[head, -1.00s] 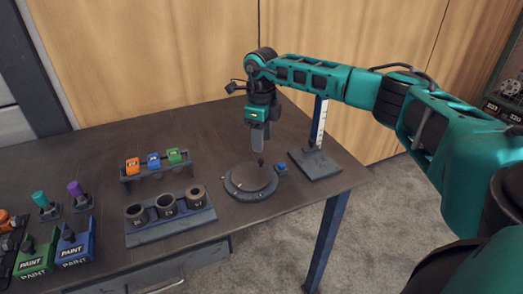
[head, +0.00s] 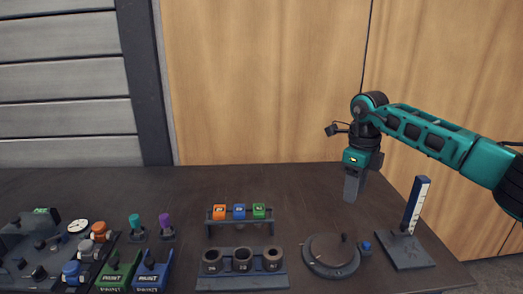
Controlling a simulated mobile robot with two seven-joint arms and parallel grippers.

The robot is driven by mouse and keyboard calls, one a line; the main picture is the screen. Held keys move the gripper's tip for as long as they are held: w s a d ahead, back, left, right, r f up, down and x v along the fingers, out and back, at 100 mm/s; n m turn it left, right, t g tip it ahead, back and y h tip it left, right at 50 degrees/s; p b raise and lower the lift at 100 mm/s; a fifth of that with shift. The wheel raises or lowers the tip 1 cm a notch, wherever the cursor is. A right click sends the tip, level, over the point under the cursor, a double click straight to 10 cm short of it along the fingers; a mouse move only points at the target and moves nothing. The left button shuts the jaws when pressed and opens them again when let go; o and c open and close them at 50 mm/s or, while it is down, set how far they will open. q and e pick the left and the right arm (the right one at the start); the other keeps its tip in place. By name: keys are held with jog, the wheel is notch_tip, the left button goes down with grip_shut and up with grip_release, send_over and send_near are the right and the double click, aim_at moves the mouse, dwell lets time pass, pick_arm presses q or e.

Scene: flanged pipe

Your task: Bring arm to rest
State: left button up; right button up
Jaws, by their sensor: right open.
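My right gripper (head: 352,188) is open and empty at the end of the teal right arm, which comes in from the right. Its fingers point down, above the table behind the round dark flange plate. The flange plate (head: 328,258) lies on the table with a small dark knob on top, and the gripper is apart from it. My left gripper is not in view.
Three dark sockets (head: 242,283) sit in a holder left of the plate. Behind them, a rack (head: 232,223) carries orange, blue and green blocks. A blue knob (head: 366,247) and an upright scale (head: 416,205) stand right. Paint boxes (head: 152,270) and gauges crowd the left. Wooden panels close the back.

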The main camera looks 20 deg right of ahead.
jog(key=a+f+n+t+y, duration=0.15)
jog(key=a+y, duration=0.35)
jog(key=a, duration=0.8)
jog(key=a+f+t+y, duration=0.1)
jog(key=a+f+y, duration=0.25)
jog(key=a, duration=0.85)
jog(key=s+a+r+m+t+y, duration=0.3)
jog(key=a+r+m+t+y, duration=0.5)
jog(key=a, duration=0.3)
jog(key=s+d+f+m+t+h, duration=0.2)
jog(key=d+f+m+t+h, duration=0.15)
jog(key=d+m+h, duration=0.7)
jog(key=s+d+f+m+t+h, duration=0.25)
jog(key=f+m+h, duration=0.25)
jog(key=m, duration=1.1)
jog(key=s+d+f+m+g, duration=0.35)
jog(key=s+f+g, duration=0.25)
jog(key=s, duration=0.5)
jog(key=s+d+f+m+g, duration=0.2)
jog(key=s+f+m+g, duration=0.2)
jog(key=s+f+g, duration=0.55)
jog(key=w+a+f+t+y, duration=0.1)
jog(key=w+a+f+t, duration=0.2)
jog(key=t, duration=0.6)
notch_tip(320, 180, down, 3)
jog(key=shift+w+f+n+t, duration=0.1)
jog(key=shift+w+n+t, duration=0.3)
jog(key=shift+w, duration=0.85)
